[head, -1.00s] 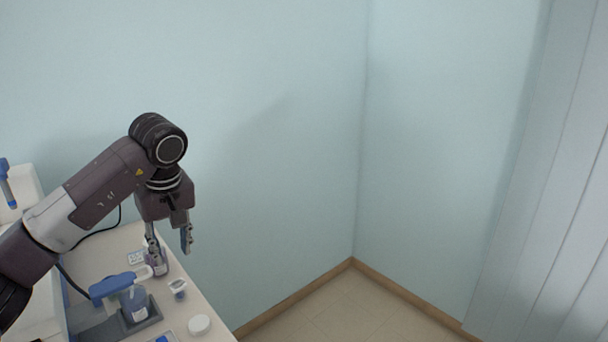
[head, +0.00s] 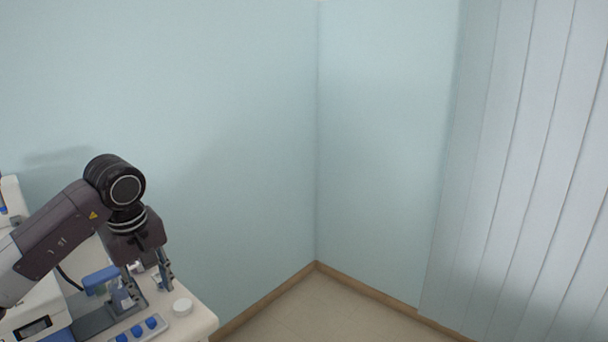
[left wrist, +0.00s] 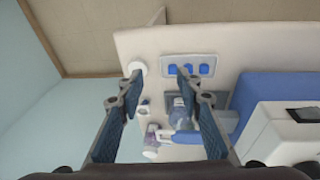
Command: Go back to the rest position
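My left gripper (head: 148,282) hangs fingers down over the white bench (head: 195,325) in the head view. In the left wrist view its two fingers (left wrist: 158,78) are spread apart with nothing held between them. Below the fingers is a clear bottle in a blue-handled holder (left wrist: 180,112). A smaller bottle with a purplish label (left wrist: 152,136) stands nearby. My right gripper is in neither view.
A white round lid (head: 182,307) lies near the bench edge, beside a small tray with blue knobs (head: 163,317). A white instrument with a dark display (head: 25,335) is at the lower left. Right of the bench is bare floor (head: 315,305), walls and pale vertical blinds (head: 520,180).

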